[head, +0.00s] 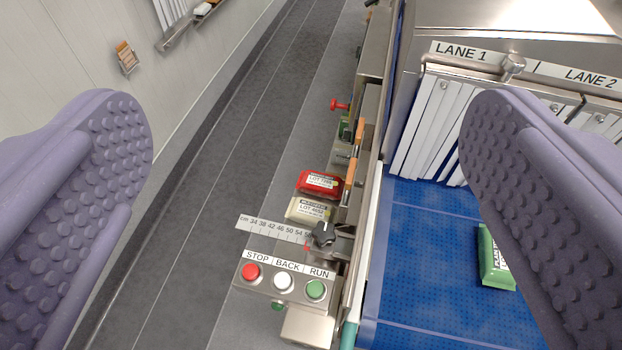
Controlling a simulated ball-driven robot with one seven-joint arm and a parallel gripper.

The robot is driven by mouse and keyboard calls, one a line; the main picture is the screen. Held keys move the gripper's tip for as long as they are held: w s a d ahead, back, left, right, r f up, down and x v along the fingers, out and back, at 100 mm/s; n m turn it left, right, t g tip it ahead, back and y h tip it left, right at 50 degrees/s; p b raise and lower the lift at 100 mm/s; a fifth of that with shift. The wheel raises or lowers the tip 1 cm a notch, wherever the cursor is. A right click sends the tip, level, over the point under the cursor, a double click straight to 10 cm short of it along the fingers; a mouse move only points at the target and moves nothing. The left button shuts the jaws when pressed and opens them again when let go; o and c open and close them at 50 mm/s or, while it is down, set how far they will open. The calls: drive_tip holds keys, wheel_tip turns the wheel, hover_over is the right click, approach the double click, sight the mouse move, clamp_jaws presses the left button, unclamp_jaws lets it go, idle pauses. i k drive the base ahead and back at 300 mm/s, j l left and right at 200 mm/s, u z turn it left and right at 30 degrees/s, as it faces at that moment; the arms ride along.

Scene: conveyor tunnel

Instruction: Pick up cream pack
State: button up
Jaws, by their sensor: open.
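The cream pack (306,210) lies beside the conveyor, just in front of a red pack (319,184) and behind a metal ruler. Its label reads LOT, with the digits hard to read. My gripper (308,150) is open, with one purple studded finger at the left and one at the right of the picture. The cream pack shows between the fingers, well beyond them and apart from both. Nothing is held.
A control box (285,285) with STOP, BACK and RUN buttons and a black knob (322,235) stand nearest the pack. A green pack (494,258) lies on the blue belt (420,250), partly behind the right finger. White strips (430,125) hang below LANE signs. The grey floor (215,170) is clear.

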sight(301, 210)
drive_tip(key=i+j+z, duration=0.45)
drive_tip(key=j+z, duration=0.25)
drive_tip(key=i+j+z, duration=0.15)
drive_tip(key=z, duration=0.2)
drive_tip(key=i+j, duration=0.1)
drive_tip(key=j, duration=0.35)
drive_tip(key=i+j, duration=0.1)
drive_tip(key=j, duration=0.35)
drive_tip(key=i+j+z, duration=0.1)
drive_tip(key=j, duration=0.35)
drive_tip(key=i+j, duration=0.1)
drive_tip(key=j, duration=0.35)
